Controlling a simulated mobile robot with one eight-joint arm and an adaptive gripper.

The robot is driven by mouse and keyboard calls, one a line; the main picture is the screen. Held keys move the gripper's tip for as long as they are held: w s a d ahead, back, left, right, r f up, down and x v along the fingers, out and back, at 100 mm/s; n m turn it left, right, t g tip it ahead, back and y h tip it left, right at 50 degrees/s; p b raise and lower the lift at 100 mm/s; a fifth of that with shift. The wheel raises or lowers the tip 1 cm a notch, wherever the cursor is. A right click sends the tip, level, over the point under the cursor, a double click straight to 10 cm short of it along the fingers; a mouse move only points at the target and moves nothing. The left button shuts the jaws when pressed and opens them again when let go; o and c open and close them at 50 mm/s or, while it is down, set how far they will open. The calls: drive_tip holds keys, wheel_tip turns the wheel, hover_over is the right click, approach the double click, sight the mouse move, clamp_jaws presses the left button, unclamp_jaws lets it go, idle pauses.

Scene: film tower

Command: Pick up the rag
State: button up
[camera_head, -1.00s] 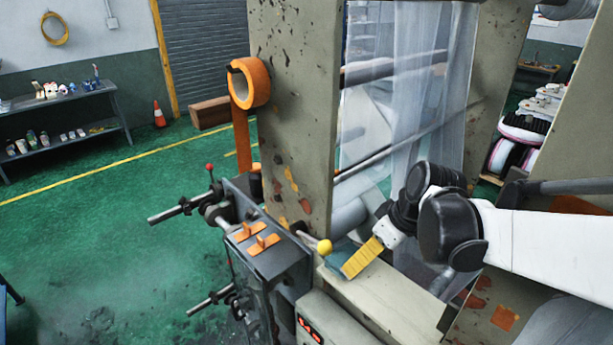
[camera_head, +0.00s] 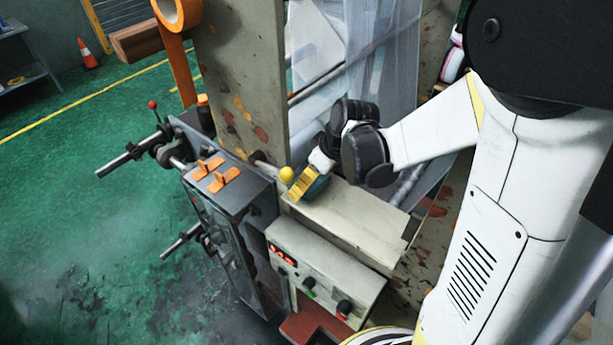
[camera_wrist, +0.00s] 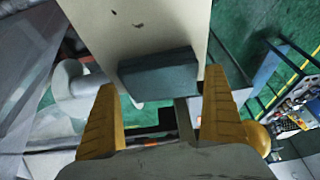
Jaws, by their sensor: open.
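The rag (camera_head: 318,188) is a dark teal folded block on the pale ledge of the machine.
A yellow ball knob (camera_head: 287,174) stands close to my gripper's left. A control box (camera_head: 325,270) with knobs is below the ledge (camera_head: 350,220). A dark grey unit with orange levers (camera_head: 222,177) is to the left. Green floor (camera_head: 90,190) is open farther left.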

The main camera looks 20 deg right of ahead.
drive_tip(key=shift+w+a+f, duration=0.1)
drive_tip(key=shift+w+f, duration=0.15)
drive_tip(key=shift+f, duration=0.3)
drive_tip(key=shift+s, duration=0.1)
drive_tip(key=c, duration=1)
drive_tip(key=shift+o, duration=0.2)
drive_tip(key=s+a+b, duration=0.2)
drive_tip(key=s+a, duration=0.8)
drive_tip(key=a, duration=0.5)
drive_tip(key=shift+r, duration=0.15)
